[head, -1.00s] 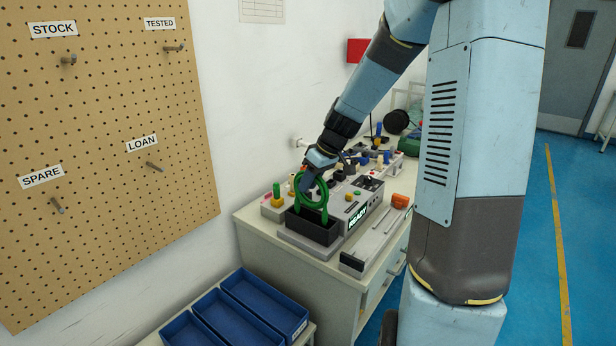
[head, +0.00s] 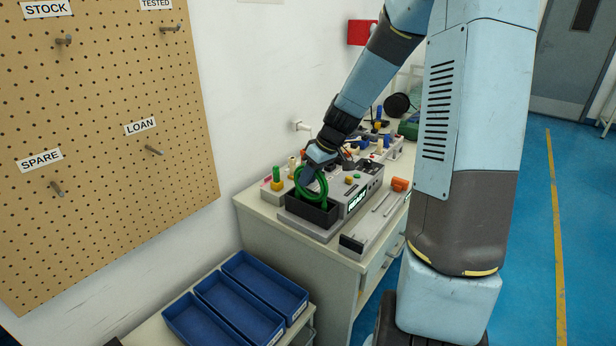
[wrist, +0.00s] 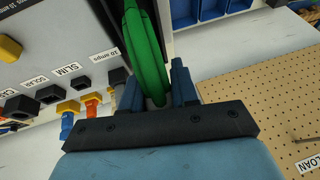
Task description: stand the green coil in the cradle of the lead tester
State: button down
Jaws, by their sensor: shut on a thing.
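The green coil (head: 325,187) is upright in the head view, its lower part inside the black open-topped cradle (head: 320,216) at the front of the grey lead tester (head: 357,201). Whether it touches the cradle floor is hidden by the front wall. My gripper (head: 306,177) is shut on the coil's upper left side. In the wrist view the green coil (wrist: 146,50) runs between the two blue fingers of my gripper (wrist: 158,92). The tester's lit display shows in the head view.
Blue bins (head: 237,300) stand low in front of the bench. A pegboard (head: 100,130) with labelled pegs hangs on the left wall. A grey tray with rods (head: 375,222) and an orange item (head: 399,184) lie right of the tester. Several colored plugs stand behind.

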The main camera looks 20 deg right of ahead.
jog(key=shift+f, duration=0.4)
dwell(0.3)
jog(key=c, duration=0.8)
grip_release()
jog(key=shift+r, duration=0.1)
jog(key=v, duration=1.3)
jog(key=shift+d+r, duration=0.1)
jog(key=shift+r, duration=0.15)
